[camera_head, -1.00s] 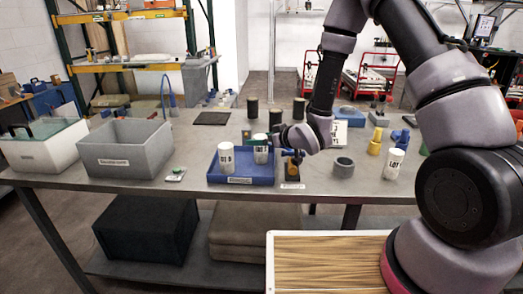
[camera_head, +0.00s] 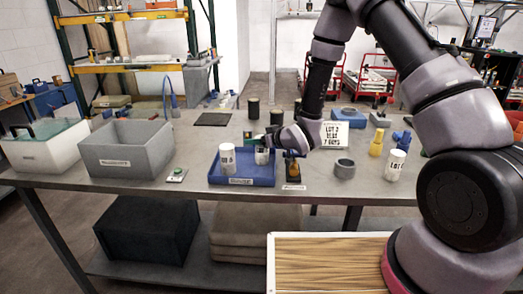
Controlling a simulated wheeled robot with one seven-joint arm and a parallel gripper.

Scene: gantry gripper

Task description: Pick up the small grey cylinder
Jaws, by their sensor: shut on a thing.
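My gripper (camera_head: 268,144) is over the right part of the blue tray (camera_head: 228,181). It is shut at a small pale grey-white cylinder (camera_head: 262,157), whose upper part the gripper hides. The cylinder looks upright; I cannot tell whether its base touches the tray floor. A taller white labelled cylinder (camera_head: 227,160) stands in the tray to its left. The fingers are small and partly hidden by the gripper body. A short, wide grey ring (camera_head: 345,168) stands apart on the table to the right.
A grey bin (camera_head: 127,160) and a white box (camera_head: 42,155) stand at the left. Dark cylinders (camera_head: 277,117) stand behind the tray. A lettered sign (camera_head: 334,134), a yellow piece (camera_head: 376,143) and a white cylinder (camera_head: 396,165) are at the right.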

